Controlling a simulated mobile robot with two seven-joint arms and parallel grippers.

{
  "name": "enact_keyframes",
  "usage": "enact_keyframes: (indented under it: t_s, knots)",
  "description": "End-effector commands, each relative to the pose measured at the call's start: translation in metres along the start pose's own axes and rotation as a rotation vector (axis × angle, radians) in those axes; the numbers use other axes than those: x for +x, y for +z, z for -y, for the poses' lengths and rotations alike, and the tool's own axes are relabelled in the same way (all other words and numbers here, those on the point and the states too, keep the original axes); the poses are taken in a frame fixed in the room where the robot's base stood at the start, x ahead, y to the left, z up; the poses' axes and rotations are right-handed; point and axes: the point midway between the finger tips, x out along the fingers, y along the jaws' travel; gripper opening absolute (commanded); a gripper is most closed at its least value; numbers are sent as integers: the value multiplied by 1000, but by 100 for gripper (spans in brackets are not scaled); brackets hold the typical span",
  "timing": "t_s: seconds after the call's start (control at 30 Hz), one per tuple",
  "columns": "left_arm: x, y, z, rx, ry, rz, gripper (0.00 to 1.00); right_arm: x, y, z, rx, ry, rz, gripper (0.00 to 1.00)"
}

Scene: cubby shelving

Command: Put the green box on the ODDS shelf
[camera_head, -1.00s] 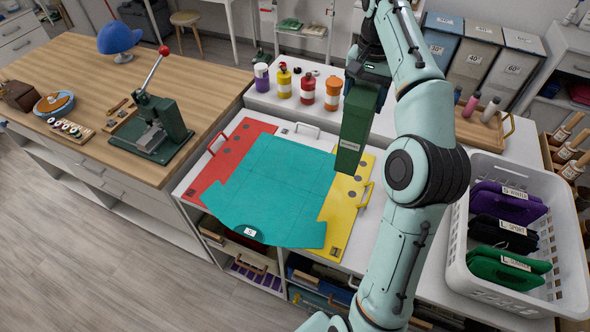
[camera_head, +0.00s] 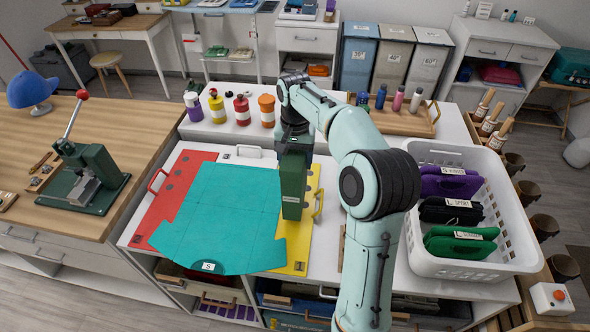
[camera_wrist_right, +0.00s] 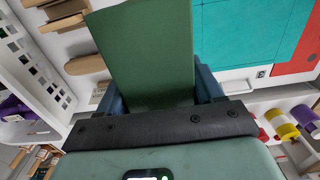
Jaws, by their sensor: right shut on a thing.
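My right gripper (camera_head: 293,140) is shut on the green box (camera_head: 292,186). The box is tall and dark green with a small label near its lower end. It hangs upright in front of the yellow panel (camera_head: 297,246) on the white worktop; I cannot tell whether its lower end touches. In the right wrist view the green box (camera_wrist_right: 145,50) sits between the fingers of the right gripper (camera_wrist_right: 162,92). I can read no ODDS label in either view. My left gripper is not in view.
A teal shirt-shaped sheet (camera_head: 225,215) and a red panel (camera_head: 178,195) cover the worktop. A white basket (camera_head: 470,268) with folded clothes stands right. Several bottles (camera_head: 242,110) line the back. Open cubbies (camera_head: 215,290) lie below the front edge.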

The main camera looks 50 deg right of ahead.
Motion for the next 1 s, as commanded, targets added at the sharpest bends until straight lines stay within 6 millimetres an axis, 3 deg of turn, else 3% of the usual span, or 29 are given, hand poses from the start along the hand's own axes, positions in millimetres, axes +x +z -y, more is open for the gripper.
enact_keyframes:
  t_s: [0.27, 0.7, 0.73, 0.8, 1.0]
  knots:
    - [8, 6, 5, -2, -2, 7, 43, 37, 0, -1, 0, 1, 0, 0]
    - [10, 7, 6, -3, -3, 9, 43, 43, 0, 0, -1, -1, -1, 0]
    - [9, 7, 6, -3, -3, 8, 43, 44, 0, 0, -1, 0, 0, 72]
    - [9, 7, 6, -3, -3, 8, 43, 43, 0, 0, 0, 0, 0, 92]
    - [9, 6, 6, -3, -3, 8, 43, 43, 0, 0, 0, 0, 0, 92]
